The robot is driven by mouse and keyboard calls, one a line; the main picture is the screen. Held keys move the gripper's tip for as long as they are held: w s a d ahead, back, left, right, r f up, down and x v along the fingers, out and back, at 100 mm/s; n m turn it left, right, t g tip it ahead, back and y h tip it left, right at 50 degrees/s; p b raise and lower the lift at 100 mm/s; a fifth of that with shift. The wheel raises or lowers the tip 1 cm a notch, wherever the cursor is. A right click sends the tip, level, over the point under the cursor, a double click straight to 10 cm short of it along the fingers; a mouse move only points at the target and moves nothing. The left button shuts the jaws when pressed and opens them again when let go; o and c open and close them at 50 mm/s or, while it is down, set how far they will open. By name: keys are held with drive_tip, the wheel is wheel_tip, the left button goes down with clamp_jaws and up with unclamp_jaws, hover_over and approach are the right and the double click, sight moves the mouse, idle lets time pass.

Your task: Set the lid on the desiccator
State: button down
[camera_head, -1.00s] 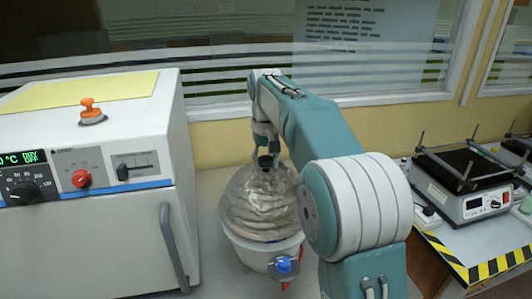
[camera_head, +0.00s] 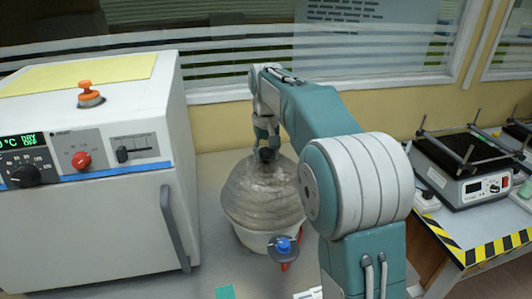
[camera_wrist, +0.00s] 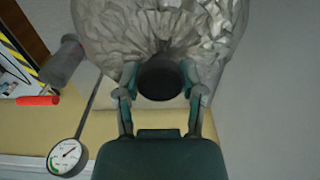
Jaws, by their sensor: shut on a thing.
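The lid (camera_head: 255,193) is a clear, grey-looking dome with a dark knob on top. My gripper (camera_head: 267,146) is shut on this knob from above. The wrist view shows the black knob (camera_wrist: 160,77) between my two fingers, with the crinkled-looking dome (camera_wrist: 110,22) behind it. The desiccator base (camera_head: 250,238) is a white bowl on the bench, directly below the lid in the head view. A blue stopcock (camera_head: 283,245) is on its front. The dome covers the base's rim, so I cannot tell whether the lid touches it.
A white oven (camera_head: 90,230) with a handle stands close on the left. A shaker (camera_head: 465,170) stands on a bench with striped edging at the right. The wrist view shows a dial gauge (camera_wrist: 67,156) and a red-tipped grey part (camera_wrist: 63,63). The wall is behind.

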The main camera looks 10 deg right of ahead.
drive_tip(key=shift+f, duration=0.3)
drive_tip(key=shift+c, duration=0.6)
unclamp_jaws()
drive_tip(key=shift+f, duration=0.1)
